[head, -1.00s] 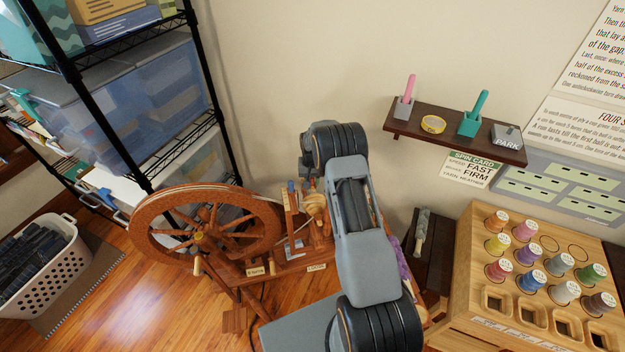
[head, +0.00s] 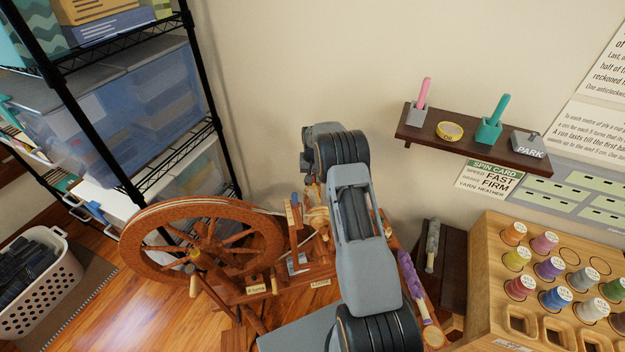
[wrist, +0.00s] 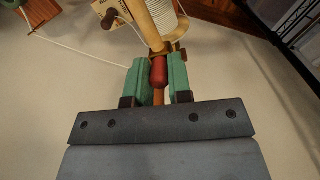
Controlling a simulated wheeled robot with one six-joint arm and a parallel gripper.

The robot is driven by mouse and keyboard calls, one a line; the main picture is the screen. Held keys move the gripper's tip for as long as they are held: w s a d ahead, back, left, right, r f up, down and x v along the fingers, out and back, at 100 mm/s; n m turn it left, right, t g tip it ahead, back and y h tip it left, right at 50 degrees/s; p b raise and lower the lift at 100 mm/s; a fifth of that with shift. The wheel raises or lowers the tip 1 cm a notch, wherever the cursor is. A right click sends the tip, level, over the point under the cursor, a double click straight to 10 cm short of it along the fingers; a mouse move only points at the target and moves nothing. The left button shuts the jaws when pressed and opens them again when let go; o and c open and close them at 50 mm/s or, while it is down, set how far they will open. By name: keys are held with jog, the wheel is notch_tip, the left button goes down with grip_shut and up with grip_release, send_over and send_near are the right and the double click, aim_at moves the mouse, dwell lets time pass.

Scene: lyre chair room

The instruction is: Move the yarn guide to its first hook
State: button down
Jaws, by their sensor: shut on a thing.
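The spinning wheel (head: 141,246) stands on the wood floor at centre left in the head view. Its bobbin and flyer (head: 316,216) are partly behind my arm. In the wrist view, my gripper (wrist: 158,78) has its green fingers closed on both sides of a small red knob, which I take for the yarn guide (wrist: 158,72). The knob lies along a wooden rod (wrist: 148,28), just below a bobbin of pale yarn (wrist: 165,15). A strand of yarn (wrist: 75,48) runs off to the left. In the head view my gripper is hidden by my arm. I cannot make out individual hooks.
A dark wall shelf (head: 450,142) holds pink and teal tools. A wooden rack (head: 484,270) of coloured spools stands at right. A wire shelving unit (head: 85,115) with bins and a white basket (head: 55,296) stand at left. Open floor lies between basket and wheel.

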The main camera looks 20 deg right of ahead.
jog(key=shift+w+a, duration=0.1)
jog(key=shift+a, duration=0.05)
jog(key=c, duration=1.1)
grip_release()
jog(key=shift+w+a, duration=0.1)
jog(key=shift+a, duration=0.05)
jog(key=shift+o, duration=0.2)
notch_tip(320, 180, up, 14)
jog(key=b, duration=0.1)
jog(key=shift+f, duration=0.1)
